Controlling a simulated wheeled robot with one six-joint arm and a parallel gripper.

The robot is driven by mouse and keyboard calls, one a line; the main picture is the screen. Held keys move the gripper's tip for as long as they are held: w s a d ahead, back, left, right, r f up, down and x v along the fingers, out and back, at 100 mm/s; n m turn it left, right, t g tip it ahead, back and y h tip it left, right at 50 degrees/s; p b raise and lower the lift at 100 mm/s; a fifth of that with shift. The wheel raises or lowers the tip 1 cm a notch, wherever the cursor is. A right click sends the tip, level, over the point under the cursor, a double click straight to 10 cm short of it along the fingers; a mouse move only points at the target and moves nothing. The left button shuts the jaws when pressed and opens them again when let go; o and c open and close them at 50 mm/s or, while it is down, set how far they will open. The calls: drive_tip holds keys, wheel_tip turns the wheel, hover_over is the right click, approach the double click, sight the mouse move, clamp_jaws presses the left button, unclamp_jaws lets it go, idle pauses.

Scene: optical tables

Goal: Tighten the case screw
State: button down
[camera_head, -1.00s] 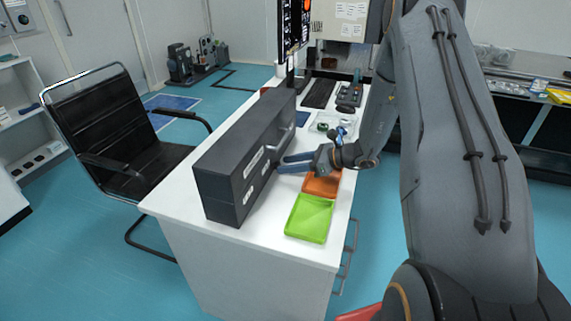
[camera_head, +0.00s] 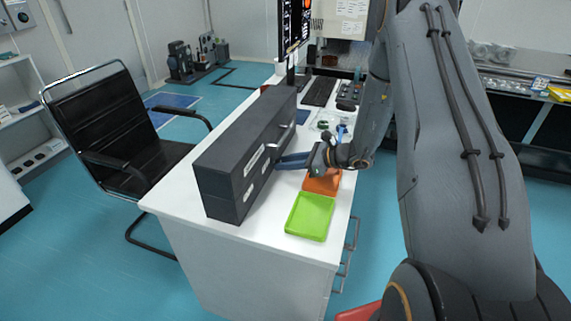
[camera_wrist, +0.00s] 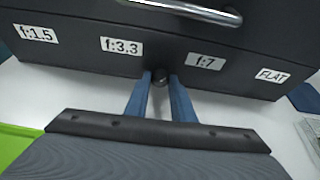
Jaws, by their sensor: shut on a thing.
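The dark grey case (camera_head: 245,160) stands on the white table, and its front face fills the top of the wrist view (camera_wrist: 85,60). It carries labels reading f:1.5, f:3.3, f:7 and FLAT. The case screw (camera_wrist: 160,78) is a small dark round knob low on that face, between the f:3.3 and f:7 labels. My gripper (camera_wrist: 160,82) has its two blue fingers on either side of the screw, shut on it. In the head view my gripper (camera_head: 283,163) reaches the case's front from the right; the screw is hidden there.
A metal handle (camera_wrist: 195,10) sticks out of the case above the fingers. A green tray (camera_head: 310,216) and an orange tray (camera_head: 322,183) lie on the table (camera_head: 270,250) before the case. A keyboard (camera_head: 319,91) lies farther back. A black chair (camera_head: 105,130) stands at left.

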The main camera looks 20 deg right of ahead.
drive_tip(key=shift+s+a+n+t+h+b, duration=0.1)
drive_tip(key=shift+n+t+h+b, duration=0.5)
drive_tip(key=shift+n+b, duration=0.6)
drive_tip(key=c, duration=1.5)
unclamp_jaws()
drive_tip(key=shift+b+v, duration=0.6)
drive_tip(key=shift+v, duration=3.3)
drive_tip(key=shift+f, duration=0.15)
